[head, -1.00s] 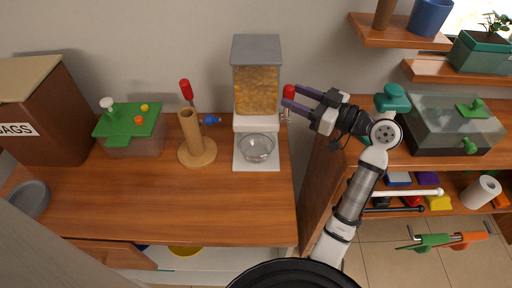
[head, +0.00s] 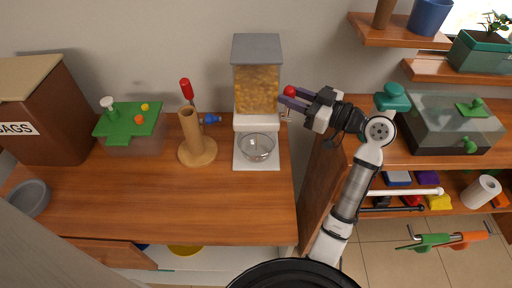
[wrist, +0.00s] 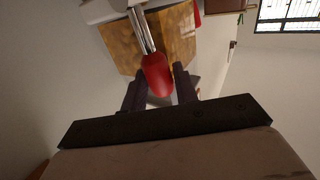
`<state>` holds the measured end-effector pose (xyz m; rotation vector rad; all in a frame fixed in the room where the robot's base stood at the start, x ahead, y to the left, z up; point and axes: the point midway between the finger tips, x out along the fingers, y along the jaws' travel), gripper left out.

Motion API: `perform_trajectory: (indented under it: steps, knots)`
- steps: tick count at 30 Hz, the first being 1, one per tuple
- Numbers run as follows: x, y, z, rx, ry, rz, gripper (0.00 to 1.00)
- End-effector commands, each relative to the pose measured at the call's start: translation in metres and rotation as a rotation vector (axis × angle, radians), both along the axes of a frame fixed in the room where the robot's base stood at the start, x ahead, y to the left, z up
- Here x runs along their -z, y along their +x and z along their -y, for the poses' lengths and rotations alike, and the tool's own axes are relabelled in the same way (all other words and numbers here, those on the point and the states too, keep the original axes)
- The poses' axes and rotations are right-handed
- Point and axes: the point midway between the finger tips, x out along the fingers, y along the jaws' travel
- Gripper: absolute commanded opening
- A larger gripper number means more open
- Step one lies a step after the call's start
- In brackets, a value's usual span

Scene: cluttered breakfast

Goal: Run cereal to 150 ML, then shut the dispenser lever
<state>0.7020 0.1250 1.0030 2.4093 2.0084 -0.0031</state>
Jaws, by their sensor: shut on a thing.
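The cereal dispenser (head: 257,52) stands against the wall with a grey lid and a clear hopper of golden cereal (head: 256,91). A clear glass bowl (head: 257,148) sits on its white base under the outlet. I cannot make out cereal or a measuring mark in the bowl. The dispenser lever's red knob (head: 290,91) is at the dispenser's right side. My gripper (head: 287,98) reaches in from the right and is shut on this knob. In the wrist view the knob (wrist: 157,75), on its metal rod, is between the two dark fingers of my gripper (wrist: 160,88).
Left of the dispenser stand a wooden cylinder on a round base (head: 197,152) with a red-handled lever, a green-lidded box (head: 131,122), a brown box (head: 42,110) and a grey bowl (head: 29,198). The counter's front is clear. Shelves with several items are on the right.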

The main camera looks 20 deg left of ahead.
Motion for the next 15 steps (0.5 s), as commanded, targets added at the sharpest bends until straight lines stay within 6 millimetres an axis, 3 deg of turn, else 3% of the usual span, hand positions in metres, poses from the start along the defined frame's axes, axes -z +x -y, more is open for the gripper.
perform_trajectory:
  steps: [1,15]
  knots:
    - [-0.0024,0.0064,0.0044,0.027,0.007,0.002,0.06]
    - [0.0007,-0.0035,0.0104,0.029,0.006,-0.002,0.04]
